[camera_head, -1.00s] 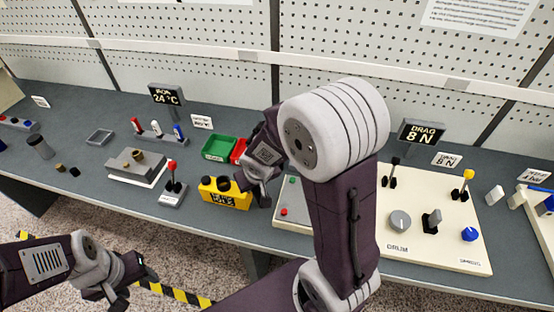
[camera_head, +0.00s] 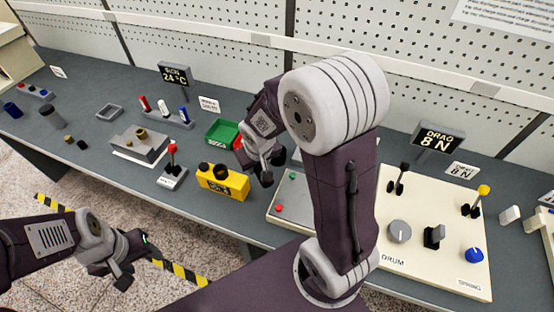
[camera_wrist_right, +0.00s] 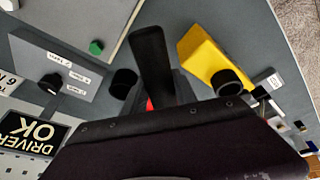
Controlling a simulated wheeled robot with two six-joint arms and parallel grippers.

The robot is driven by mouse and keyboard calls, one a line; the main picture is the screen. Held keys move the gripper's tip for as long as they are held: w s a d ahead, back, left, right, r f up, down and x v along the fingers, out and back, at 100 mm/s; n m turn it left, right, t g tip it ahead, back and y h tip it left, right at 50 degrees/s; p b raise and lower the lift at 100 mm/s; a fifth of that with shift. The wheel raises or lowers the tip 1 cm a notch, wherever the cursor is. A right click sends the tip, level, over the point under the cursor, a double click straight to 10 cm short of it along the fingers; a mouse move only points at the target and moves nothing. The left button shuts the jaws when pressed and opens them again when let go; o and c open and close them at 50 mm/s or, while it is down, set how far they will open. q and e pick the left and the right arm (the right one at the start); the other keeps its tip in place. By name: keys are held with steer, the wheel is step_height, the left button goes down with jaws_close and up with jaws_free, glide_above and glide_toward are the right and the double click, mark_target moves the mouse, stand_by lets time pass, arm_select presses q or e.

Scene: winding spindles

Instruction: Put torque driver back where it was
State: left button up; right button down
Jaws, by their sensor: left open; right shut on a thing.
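My right gripper (camera_head: 266,170) is shut, above the bench just right of the yellow box (camera_head: 222,182) and in front of the green bin (camera_head: 222,132). The torque driver in it is not clearly seen in the head view. In the right wrist view a long black shape (camera_wrist_right: 152,60) rises in the middle with a bit of red (camera_wrist_right: 150,104) at its base; I cannot tell which part is finger and which is driver. A sign reading "DRIVER OK" (camera_wrist_right: 35,132) lies at left there. My left gripper (camera_head: 128,262) is open and empty, off the bench's front edge.
The yellow box also shows in the wrist view (camera_wrist_right: 205,58). A red-knobbed lever (camera_head: 172,160) and a grey fixture (camera_head: 140,146) stand left. A cream drum panel (camera_head: 425,262) lies right. My right arm hides the bench middle.

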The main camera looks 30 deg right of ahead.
steer(key=shift+s+d+g, duration=0.15)
steer(key=shift+d+g, duration=0.1)
steer(key=shift+g, duration=0.05)
steer(key=s+d+n+g, duration=0.1)
steer(key=s+d, duration=0.1)
steer(key=s+d+n+g, duration=0.2)
steer(key=s+d, duration=0.1)
steer(key=s+d+n+g, duration=0.1)
steer(key=s+d+n, duration=0.1)
steer(key=s+d, duration=0.1)
steer(key=shift+s+d+f+h, duration=0.15)
steer(key=shift+s+d+h, duration=0.1)
steer(key=shift+h, duration=0.15)
steer(key=s+d+r+n+g+h, duration=0.25)
steer(key=d+r+n, duration=0.2)
steer(key=n, duration=0.25)
steer(key=w+r+n+t+h+p, duration=0.2)
steer(key=w+r+n+t+h, duration=0.3)
steer(key=n+h, duration=0.15)
steer(key=w+a+n+t+h, duration=0.2)
steer(key=w+a+n+t, duration=0.1)
steer(key=a+n+t, duration=0.3)
steer(key=a+t+p, duration=0.1)
steer(key=a+t, duration=0.1)
steer(key=a, duration=0.2)
steer(key=shift+w+n+h, duration=0.25)
steer(key=shift+n+h, duration=0.05)
steer(key=shift+n, duration=0.05)
